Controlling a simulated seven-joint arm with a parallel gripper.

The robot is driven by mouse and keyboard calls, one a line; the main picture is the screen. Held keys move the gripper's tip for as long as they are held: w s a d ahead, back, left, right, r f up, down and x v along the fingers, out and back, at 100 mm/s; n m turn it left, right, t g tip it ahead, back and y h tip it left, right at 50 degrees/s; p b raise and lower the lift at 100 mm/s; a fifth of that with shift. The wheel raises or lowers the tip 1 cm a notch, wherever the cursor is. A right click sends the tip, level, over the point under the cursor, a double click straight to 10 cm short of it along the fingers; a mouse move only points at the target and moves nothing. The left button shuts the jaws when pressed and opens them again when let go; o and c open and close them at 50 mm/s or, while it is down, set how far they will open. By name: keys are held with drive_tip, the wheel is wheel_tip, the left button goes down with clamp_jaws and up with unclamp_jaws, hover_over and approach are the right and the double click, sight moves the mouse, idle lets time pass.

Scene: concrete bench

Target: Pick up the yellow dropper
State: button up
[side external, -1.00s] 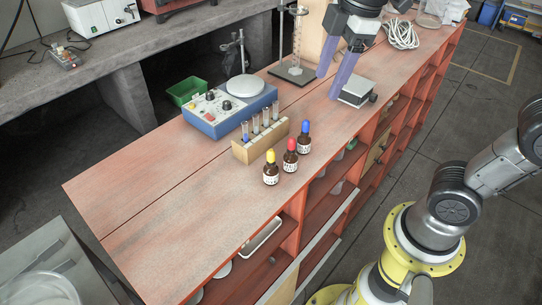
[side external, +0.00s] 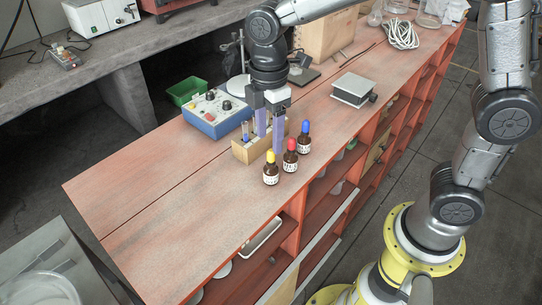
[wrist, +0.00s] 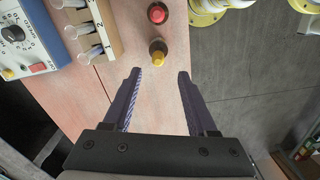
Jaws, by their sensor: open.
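The yellow dropper (side external: 270,168) is a small brown bottle with a yellow top and a white label. It stands upright near the front edge of the red bench, at the left end of a row of bottles. In the wrist view, its yellow top (wrist: 158,52) is seen from above, ahead of the fingertips and between their lines. My gripper (side external: 269,145) is open and empty, its purple fingers pointing down above the bench, beside the tube rack and close to the bottle. In the wrist view, my gripper's fingers (wrist: 159,76) are spread wide with nothing between them.
A red-topped bottle (side external: 290,155) and a blue-topped bottle (side external: 304,137) stand close by to the right. A wooden rack (side external: 243,152) with test tubes is just behind. A blue instrument (side external: 213,117) sits further back. The bench is clear to the left.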

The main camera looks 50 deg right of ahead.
sight(271, 150)
drive_tip(key=shift+w+d+f, duration=0.1)
drive_tip(key=shift+d+f, duration=0.1)
drive_tip(key=shift+f, duration=1.3)
drive_tip(key=shift+d+f, duration=0.15)
drive_tip(key=shift+f, duration=1.3)
drive_tip(key=shift+c, duration=0.3)
drive_tip(key=c, duration=0.8)
